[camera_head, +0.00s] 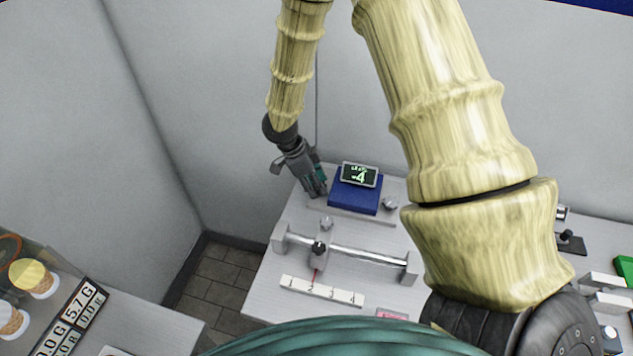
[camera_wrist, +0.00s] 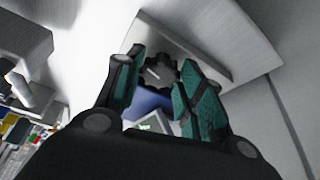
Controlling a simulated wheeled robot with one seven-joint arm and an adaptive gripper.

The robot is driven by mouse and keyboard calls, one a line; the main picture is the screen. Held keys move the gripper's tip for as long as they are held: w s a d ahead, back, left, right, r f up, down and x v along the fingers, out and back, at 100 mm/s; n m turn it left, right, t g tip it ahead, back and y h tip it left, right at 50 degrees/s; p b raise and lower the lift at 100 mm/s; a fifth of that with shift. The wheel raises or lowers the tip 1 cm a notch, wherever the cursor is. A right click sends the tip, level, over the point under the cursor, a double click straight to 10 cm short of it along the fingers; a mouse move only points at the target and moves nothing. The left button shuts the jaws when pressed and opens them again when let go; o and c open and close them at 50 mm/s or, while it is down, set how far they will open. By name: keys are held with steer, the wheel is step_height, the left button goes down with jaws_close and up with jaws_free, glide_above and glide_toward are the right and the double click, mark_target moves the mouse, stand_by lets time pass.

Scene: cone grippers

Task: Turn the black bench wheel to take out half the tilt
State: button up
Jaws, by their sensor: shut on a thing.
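The black bench wheel (camera_wrist: 157,74) is a dark, lobed knob with a pale line on its face. In the wrist view it sits between the teal pads of my gripper (camera_wrist: 163,84), which is shut on it. In the head view my gripper (camera_head: 318,188) reaches down at the left end of a grey platform, and the wheel is hidden behind it. A small display (camera_head: 359,175) on a blue block (camera_head: 354,196) stands just right of my gripper. Its green figure looks like -4, with small letters above too small to read.
In front lies a slide rail (camera_head: 358,254) with a black-knobbed slider (camera_head: 319,247) and a white scale (camera_head: 322,291). A silver knob (camera_head: 390,204) is right of the blue block. My arm hides part of the bench's right side. A wall stands close behind.

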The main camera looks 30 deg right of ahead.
steer(key=shift+r+n, duration=0.1)
steer(key=shift+n, duration=0.2)
steer(key=o, duration=1)
steer(key=v, duration=1.2)
steer(key=shift+d, duration=0.1)
